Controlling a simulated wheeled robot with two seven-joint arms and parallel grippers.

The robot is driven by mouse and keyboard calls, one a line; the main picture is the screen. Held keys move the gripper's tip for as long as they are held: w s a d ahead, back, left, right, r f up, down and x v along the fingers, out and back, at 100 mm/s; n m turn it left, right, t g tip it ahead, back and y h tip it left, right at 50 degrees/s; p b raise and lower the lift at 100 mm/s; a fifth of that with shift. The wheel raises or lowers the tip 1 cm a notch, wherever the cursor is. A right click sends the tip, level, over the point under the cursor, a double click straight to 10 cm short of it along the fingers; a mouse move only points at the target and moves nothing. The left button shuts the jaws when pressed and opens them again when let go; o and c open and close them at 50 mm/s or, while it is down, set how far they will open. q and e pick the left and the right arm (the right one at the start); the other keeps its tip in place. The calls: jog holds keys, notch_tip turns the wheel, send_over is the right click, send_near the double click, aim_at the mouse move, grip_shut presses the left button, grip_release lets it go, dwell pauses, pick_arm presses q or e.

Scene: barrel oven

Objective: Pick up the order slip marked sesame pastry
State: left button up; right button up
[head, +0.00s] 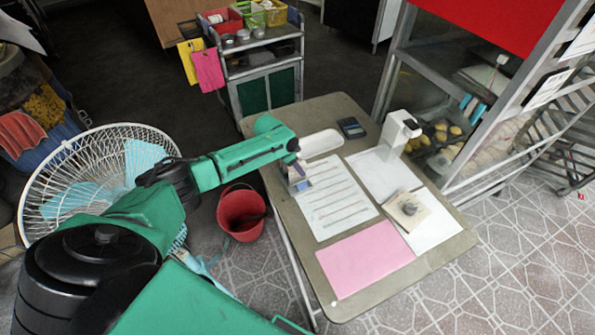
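My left gripper (299,183) reaches in from the left and points down at the upper left part of a white sheet with dark lines (340,204). The gap between its fingers is too small to make out, and I cannot tell whether it touches the sheet or holds anything. A small cream square (396,207), possibly paper slips, lies at the table's right with a grey stone-like lump (409,208) on it. No sesame pastry marking is readable anywhere. My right gripper is not in view.
The table (455,245) also bears a pink sheet (365,258), plain white sheets (379,172), a white upright stand (393,128) and a dark calculator (351,128). A red bucket (240,213) and a white fan (50,165) stand left. A glass-sided rack (495,130) stands right.

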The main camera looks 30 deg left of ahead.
pick_arm(q)
jog(key=shift+s, duration=0.1)
grip_shut()
jog(key=shift+r, duration=0.1)
